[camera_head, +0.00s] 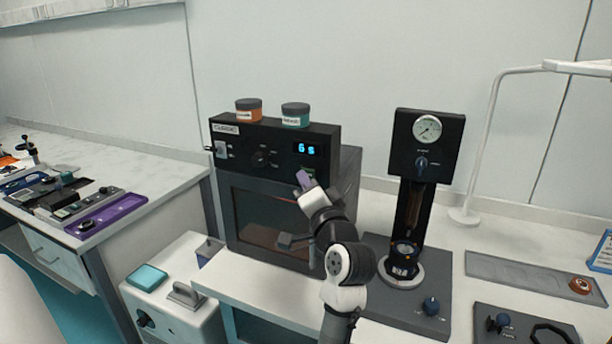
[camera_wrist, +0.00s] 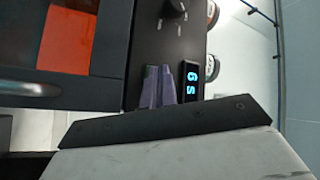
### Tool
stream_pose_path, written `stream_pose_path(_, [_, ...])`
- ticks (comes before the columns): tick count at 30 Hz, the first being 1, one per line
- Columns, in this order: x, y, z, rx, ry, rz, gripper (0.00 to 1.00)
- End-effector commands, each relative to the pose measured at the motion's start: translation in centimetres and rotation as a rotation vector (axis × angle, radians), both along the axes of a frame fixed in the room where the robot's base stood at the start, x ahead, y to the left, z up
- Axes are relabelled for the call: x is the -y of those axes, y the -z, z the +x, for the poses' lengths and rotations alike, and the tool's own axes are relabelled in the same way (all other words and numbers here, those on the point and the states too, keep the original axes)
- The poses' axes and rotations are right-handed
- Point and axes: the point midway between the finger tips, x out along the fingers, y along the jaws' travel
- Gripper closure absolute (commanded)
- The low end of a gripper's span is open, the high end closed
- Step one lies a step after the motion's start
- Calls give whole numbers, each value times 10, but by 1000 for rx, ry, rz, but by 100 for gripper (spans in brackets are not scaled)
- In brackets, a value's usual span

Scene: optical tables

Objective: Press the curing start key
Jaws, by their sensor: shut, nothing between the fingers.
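The black curing oven (camera_head: 275,133) stands on the bench, with its display (camera_head: 307,149) lit blue and reading "6 s". A small green key (camera_head: 309,169) shows just below the display, partly hidden by my gripper (camera_head: 303,178). My gripper is shut and empty, with its purple fingertips at the front panel by the key. In the wrist view the purple fingers (camera_wrist: 158,88) lie together beside the lit display (camera_wrist: 191,80). The fingertips cover most of the key's place, and I cannot tell whether they touch it.
Orange (camera_head: 249,111) and teal (camera_head: 295,115) jars stand on the oven. A dial knob (camera_head: 262,158) is left of the display; the oven's window door (camera_head: 268,217) is below. A black gauge stand (camera_head: 427,147) stands to the right. My arm crosses in front of the oven.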

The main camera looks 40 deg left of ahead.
Motion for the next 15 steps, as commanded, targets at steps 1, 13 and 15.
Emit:
stream_pose_path(1, [0,0,1,0,1,1,100])
stream_pose_path(13, [2,0,-4,1,2,0,100])
stream_pose_path(15, [3,0,-8,1,3,-1,100])
